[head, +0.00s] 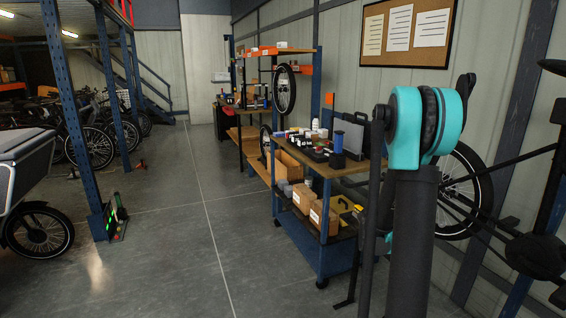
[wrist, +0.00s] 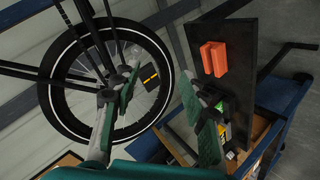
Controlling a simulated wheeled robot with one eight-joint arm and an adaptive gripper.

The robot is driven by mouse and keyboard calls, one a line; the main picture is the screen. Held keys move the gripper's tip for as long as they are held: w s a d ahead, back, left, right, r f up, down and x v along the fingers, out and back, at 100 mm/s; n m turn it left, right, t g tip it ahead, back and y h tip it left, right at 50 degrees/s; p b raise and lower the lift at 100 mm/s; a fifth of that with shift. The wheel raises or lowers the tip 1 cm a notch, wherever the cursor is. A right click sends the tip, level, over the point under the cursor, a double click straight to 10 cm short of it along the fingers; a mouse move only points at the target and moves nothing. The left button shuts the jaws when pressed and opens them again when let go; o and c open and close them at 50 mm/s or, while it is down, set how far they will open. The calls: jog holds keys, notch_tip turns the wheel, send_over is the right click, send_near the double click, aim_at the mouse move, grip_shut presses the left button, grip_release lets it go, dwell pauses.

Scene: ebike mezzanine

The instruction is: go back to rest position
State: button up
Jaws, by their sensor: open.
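My gripper (wrist: 160,90) shows in the wrist view with its two green-padded fingers spread apart. It is open, and I see nothing held between the fingers. Behind the fingers are a bicycle wheel (wrist: 75,128) on the left and a dark upright panel with an orange block (wrist: 214,58) on the right. How far the fingers are from these I cannot tell. In the head view my arm stands at the right with a teal joint at its top; I cannot make out the gripper there.
A blue wheeled cart (head: 322,246) with tools and cardboard boxes (head: 303,197) stands just left of my arm. A bike wheel (head: 470,190) is behind my arm, near the wall. A blue post (head: 73,110) and a cargo bike (head: 30,180) stand left. The grey floor (head: 165,220) between is clear.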

jog(key=s+a+f+y, duration=0.1)
jog(key=s+a+y, duration=0.2)
jog(key=s+a, duration=0.5)
jog(key=s+a+f+n+g+y, duration=0.1)
jog(key=s+a+y, duration=0.3)
jog(key=s+a, duration=0.5)
jog(key=s+a+f+y, duration=0.2)
jog(key=s+a+y, duration=0.1)
jog(key=s+a, duration=0.6)
jog(key=shift+a+n, duration=0.4)
jog(key=shift+a, duration=0.2)
jog(key=shift+c, duration=0.3)
